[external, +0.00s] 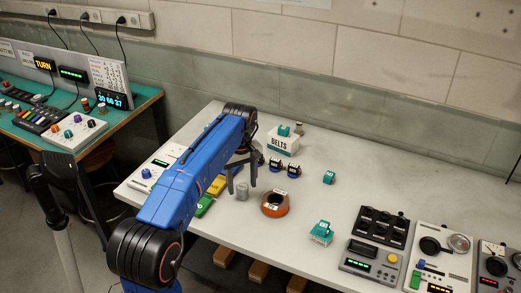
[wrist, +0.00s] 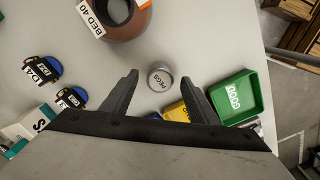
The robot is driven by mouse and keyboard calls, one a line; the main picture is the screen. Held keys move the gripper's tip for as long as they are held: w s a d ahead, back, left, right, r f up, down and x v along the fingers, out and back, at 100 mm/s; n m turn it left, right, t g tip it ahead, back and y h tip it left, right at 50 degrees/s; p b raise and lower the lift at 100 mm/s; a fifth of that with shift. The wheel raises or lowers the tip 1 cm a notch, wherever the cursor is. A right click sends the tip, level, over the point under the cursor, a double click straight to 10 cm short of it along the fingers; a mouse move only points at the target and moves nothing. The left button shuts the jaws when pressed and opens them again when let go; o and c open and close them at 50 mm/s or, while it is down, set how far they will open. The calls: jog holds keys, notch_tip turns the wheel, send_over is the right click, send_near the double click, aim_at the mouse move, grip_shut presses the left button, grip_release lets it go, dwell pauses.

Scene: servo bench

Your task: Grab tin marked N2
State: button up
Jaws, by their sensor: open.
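My gripper (external: 241,174) is open and empty above the bench. In the wrist view its fingers (wrist: 161,84) point at a small round grey tin, which shows between and just beyond the fingertips. The lid of this grey tin (wrist: 160,70) seems to read PEGS. In the external view the grey tin (external: 242,192) stands upright just below the fingers. Two small blue round things with black-and-white labels, one larger in view (wrist: 42,68) and one beside the left finger (wrist: 70,97), lie to the left.
A green tray (wrist: 238,98) and a yellow one (wrist: 175,111) lie close to the right finger. A white BELTS box (external: 283,143) stands behind. Control panels (external: 380,227) fill the bench's right end.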

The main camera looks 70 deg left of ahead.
jog(key=shift+f, duration=1.1)
jog(key=c, duration=1.1)
